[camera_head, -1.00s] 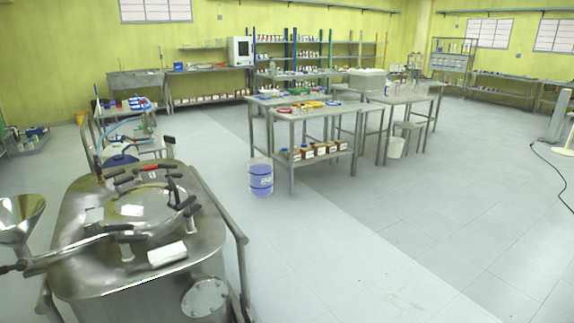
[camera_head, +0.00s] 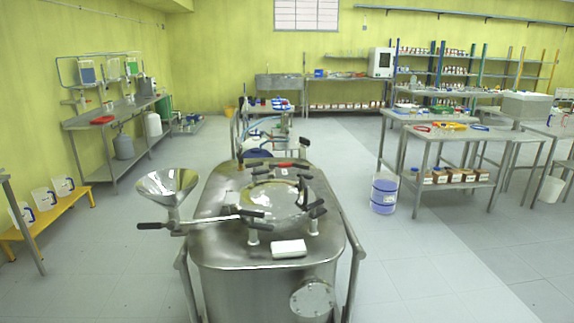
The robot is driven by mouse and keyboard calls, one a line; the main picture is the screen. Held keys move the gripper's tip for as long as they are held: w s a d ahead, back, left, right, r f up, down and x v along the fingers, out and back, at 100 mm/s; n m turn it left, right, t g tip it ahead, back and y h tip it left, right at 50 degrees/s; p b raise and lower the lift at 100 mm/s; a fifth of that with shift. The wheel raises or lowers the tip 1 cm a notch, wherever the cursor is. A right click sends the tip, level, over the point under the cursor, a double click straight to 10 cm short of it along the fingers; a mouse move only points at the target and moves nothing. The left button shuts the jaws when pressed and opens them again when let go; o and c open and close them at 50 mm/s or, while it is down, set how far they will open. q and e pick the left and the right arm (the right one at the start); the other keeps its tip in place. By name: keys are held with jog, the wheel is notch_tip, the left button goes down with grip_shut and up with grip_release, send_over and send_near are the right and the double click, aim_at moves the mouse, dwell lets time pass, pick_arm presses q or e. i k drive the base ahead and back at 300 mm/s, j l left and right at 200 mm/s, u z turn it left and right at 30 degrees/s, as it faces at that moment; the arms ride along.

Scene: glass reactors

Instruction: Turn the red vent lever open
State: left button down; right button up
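A steel reactor vessel (camera_head: 222,243) stands in the lower middle of the head view. Its round domed lid (camera_head: 274,200) is ringed by several black-handled clamps. A small red lever (camera_head: 286,164) shows at the back of the vessel's top, behind the lid. It is too small to tell its exact angle or whether the vent is open. Neither of my grippers is in view.
A steel funnel (camera_head: 167,186) and a black-ended handle stick out left of the vessel. A white block (camera_head: 289,249) lies on its front top. Steel tables (camera_head: 455,140) stand farther right.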

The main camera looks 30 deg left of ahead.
aim_at(271, 165)
jog(key=i+l+z, duration=0.25)
jog(key=i+z, duration=0.7)
jog(key=i+l+z, duration=0.1)
jog(key=i, duration=0.55)
jog(key=i+l, duration=0.1)
jog(key=i, duration=0.55)
jog(key=i+u, duration=0.5)
jog(key=i+l+u, duration=0.1)
jog(key=i+u, duration=0.4)
jog(key=i+j+u, duration=0.1)
jog(key=i+u, duration=0.7)
jog(key=u, duration=0.2)
jog(key=i+l+u, duration=0.3)
jog(key=u, duration=0.15)
jog(key=i+l+u, duration=0.35)
jog(key=u, duration=0.15)
jog(key=i, duration=0.1)
